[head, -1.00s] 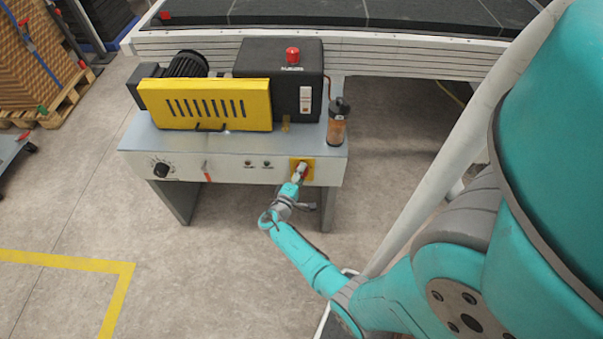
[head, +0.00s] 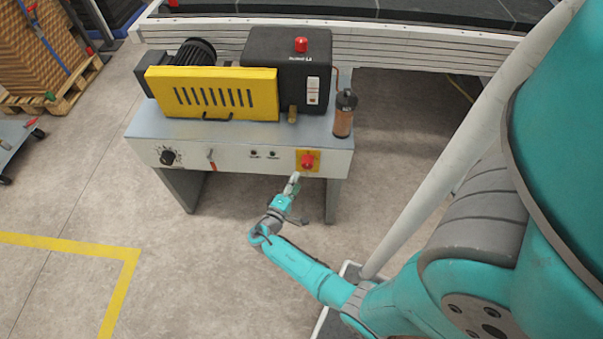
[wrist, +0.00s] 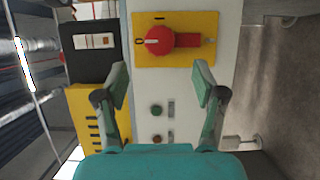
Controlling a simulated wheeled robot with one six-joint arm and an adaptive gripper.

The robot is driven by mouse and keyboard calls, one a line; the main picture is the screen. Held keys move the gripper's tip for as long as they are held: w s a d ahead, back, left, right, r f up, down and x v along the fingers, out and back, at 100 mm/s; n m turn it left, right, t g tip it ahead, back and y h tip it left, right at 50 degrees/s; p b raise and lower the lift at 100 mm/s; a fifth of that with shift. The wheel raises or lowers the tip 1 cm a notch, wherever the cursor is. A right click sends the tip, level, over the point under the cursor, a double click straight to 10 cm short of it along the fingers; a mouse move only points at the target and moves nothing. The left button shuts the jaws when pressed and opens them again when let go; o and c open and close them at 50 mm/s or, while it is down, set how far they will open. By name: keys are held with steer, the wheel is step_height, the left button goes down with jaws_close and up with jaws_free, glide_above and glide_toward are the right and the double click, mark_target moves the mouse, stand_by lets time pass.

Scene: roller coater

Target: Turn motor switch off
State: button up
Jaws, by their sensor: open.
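The motor switch is a red rotary knob (head: 308,161) on a yellow plate (head: 316,154) at the right end of the machine's front panel. In the wrist view the red knob (wrist: 172,41) lies lengthwise in line with the O mark at its left; the I mark is above it, off the knob's line. My gripper (head: 295,178) is just below and in front of the switch in the head view. In the wrist view my gripper (wrist: 160,76) is open and empty, its fingers spread and apart from the knob.
The front panel (head: 230,160) also carries a black dial (head: 168,157), an orange-red lever (head: 212,160) and two small lamps (head: 263,153), which look dark. A brown-filled bottle (head: 343,117) stands on the right end of the machine. Floor in front is clear.

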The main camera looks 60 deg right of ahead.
steer(key=shift+a, duration=1.45)
steer(key=s+a+f+n+t+y, duration=0.3)
steer(key=s+a+f+t+y, duration=0.3)
steer(key=s+a+f+y, duration=0.5)
steer(key=s+a+r+t+y, duration=0.3)
steer(key=s+a+r, duration=0.5)
steer(key=a, duration=0.3)
steer(key=s+a+r+m+t+y, duration=0.1)
steer(key=a+r+t, duration=0.1)
steer(key=r, duration=0.7)
steer(key=s+a+r+m+t+y, duration=0.1)
steer(key=s+a+r+t, duration=0.1)
steer(key=r, duration=0.8)
steer(key=s+a+r+m+t+y, duration=0.1)
steer(key=s+a+r+t+y, duration=0.1)
steer(key=r, duration=0.7)
steer(key=shift+a+r, duration=0.15)
steer(key=shift+a, duration=0.05)
